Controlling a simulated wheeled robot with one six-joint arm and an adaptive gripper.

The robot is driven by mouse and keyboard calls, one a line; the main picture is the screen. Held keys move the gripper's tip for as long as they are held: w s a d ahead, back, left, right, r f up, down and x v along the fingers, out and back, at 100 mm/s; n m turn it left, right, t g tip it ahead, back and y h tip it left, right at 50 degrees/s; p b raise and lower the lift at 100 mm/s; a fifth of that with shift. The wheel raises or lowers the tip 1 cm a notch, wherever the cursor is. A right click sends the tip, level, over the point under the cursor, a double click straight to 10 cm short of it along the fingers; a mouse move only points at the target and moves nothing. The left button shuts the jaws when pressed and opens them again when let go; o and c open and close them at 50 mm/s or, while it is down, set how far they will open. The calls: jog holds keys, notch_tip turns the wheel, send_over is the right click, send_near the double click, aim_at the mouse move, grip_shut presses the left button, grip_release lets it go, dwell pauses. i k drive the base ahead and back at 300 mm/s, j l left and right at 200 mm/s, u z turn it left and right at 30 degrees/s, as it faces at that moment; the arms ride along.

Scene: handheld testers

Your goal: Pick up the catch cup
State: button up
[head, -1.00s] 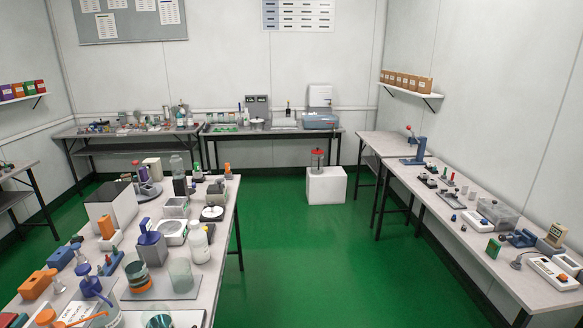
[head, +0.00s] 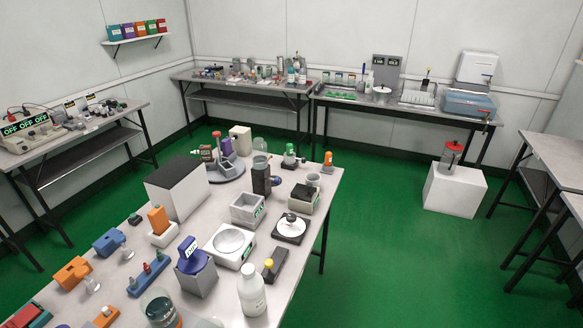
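I cannot tell for certain which thing is the catch cup. A small grey cup (head: 313,179) stands at the right of the near table, by a dark-topped device (head: 302,198). A glass vessel with teal and orange (head: 160,308) stands at the table's front, cut by the lower picture edge. A clear glass vessel (head: 260,161) stands near the table's far end. My gripper is not in view.
The near table (head: 212,226) is crowded with a black-topped white box (head: 178,188), a round-pan scale (head: 230,242), a white bottle (head: 252,290) and other testers. Green floor (head: 400,260) is open to its right. A white block (head: 453,190) stands on the floor.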

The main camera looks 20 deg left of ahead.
aim_at(313, 177)
jog(key=i+l+u, duration=0.4)
jog(key=i, duration=0.15)
jog(key=i+l+u, duration=0.85)
jog(key=l, duration=0.45)
jog(key=i+l+u, duration=0.1)
jog(key=l, duration=0.25)
jog(key=i+l+u, duration=0.1)
jog(key=l, duration=0.25)
jog(key=u, duration=1.5)
jog(key=z, duration=1.5)
jog(key=i+l, duration=0.1)
jog(key=l, duration=0.15)
jog(key=i+l, duration=0.1)
jog(key=l, duration=0.15)
jog(key=z, duration=0.05)
